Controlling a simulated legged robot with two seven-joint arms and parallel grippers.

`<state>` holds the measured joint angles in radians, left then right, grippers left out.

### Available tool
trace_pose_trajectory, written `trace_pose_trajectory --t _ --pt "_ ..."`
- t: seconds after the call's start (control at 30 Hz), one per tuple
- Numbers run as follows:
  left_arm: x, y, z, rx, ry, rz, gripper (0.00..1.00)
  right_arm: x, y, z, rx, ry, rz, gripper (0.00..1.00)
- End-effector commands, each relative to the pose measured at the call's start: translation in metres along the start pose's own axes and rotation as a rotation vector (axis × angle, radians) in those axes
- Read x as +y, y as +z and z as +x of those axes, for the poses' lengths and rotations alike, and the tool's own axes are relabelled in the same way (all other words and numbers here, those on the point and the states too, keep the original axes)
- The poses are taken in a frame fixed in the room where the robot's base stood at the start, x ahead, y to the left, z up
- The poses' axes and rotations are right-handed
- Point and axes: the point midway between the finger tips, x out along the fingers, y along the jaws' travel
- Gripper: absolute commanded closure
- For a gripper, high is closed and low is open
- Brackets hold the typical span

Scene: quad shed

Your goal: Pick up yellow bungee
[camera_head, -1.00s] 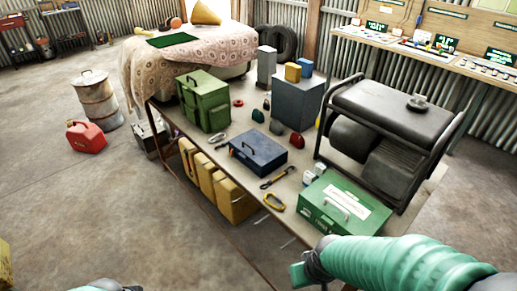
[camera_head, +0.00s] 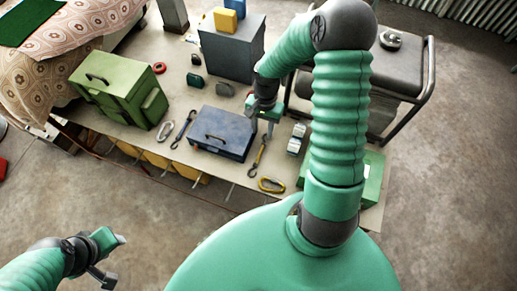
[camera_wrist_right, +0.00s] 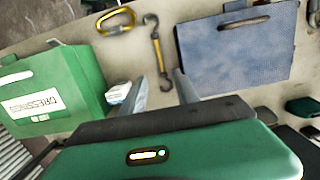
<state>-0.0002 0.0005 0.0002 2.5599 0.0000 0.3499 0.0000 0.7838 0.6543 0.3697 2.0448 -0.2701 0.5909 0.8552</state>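The yellow bungee (camera_head: 258,156), a short yellow strap with dark hooks at its ends, lies on the table just right of the blue toolbox (camera_head: 222,135). In the right wrist view the bungee (camera_wrist_right: 157,54) lies just beyond the fingertips, its lower hook near the gap between them. My right gripper (camera_head: 262,122) is over the table by the bungee's far end; its fingers (camera_wrist_right: 160,82) are apart with nothing between them. My left gripper (camera_head: 115,262) is at the lower left, off the table, its fingers apart and empty.
A yellow carabiner (camera_head: 271,185) lies near the table's front edge. A green dressings box (camera_wrist_right: 50,90) and small pale items (camera_head: 297,139) are to the right. A dark bungee (camera_head: 183,128), a silver carabiner (camera_head: 165,131) and a green case (camera_head: 115,88) are to the left.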

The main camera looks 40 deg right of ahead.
Motion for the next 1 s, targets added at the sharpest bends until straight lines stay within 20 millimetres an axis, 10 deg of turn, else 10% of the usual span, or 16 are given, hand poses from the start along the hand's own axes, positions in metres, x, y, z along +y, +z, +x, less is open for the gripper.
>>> trace_pose_trajectory --t 0.2,0.7,1.0 --pt "0.0 0.0 -0.003 0.0 0.0 -0.001 0.64 0.0 0.001 0.059 -0.005 0.004 -0.004 0.63" --pt "0.0 -0.004 -0.017 0.001 0.0 0.0 0.64 -0.004 -0.001 0.133 -0.002 0.004 -0.004 0.63" --pt "0.0 -0.004 -0.016 0.0 0.0 0.0 0.64 -0.004 -0.002 0.137 0.001 0.003 -0.004 0.63"
